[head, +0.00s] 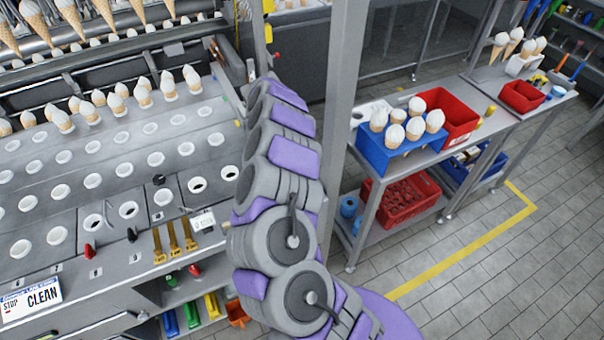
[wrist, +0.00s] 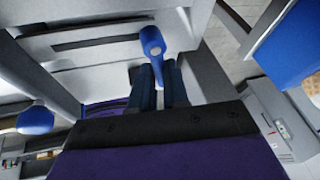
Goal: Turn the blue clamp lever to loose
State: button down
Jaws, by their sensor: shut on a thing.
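In the wrist view, a blue clamp lever (wrist: 152,40) with a rounded head and a grey round spot on it stands upright in front of a pale machine panel. Its narrow lower part reaches down between the two dark fingers of my gripper (wrist: 159,82). The fingers are shut on it, one on each side. Their lower ends are hidden by my gripper's dark and purple body. In the head view my arm crosses the middle, and neither my gripper nor this lever can be made out. A second blue rounded part (wrist: 35,118) shows at the left of the wrist view.
In the head view, a machine deck (head: 110,165) with rows of white cups and cones fills the left. A grey post (head: 345,90) stands close right of my arm. A side table holds a blue bin (head: 385,155) of cones and a red bin (head: 455,120). Tiled floor lies open at right.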

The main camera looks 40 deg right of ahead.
jog(key=shift+w+a+m+y+b, duration=0.2)
jog(key=shift+m+y+b, duration=0.2)
jog(key=shift+m+b, duration=0.45)
jog(key=c, duration=1.1)
grip_release()
jog(key=shift+r, duration=0.1)
jog(key=shift+w+p+v, duration=0.2)
jog(key=shift+p+v, duration=2.15)
jog(key=shift+v, duration=6.2)
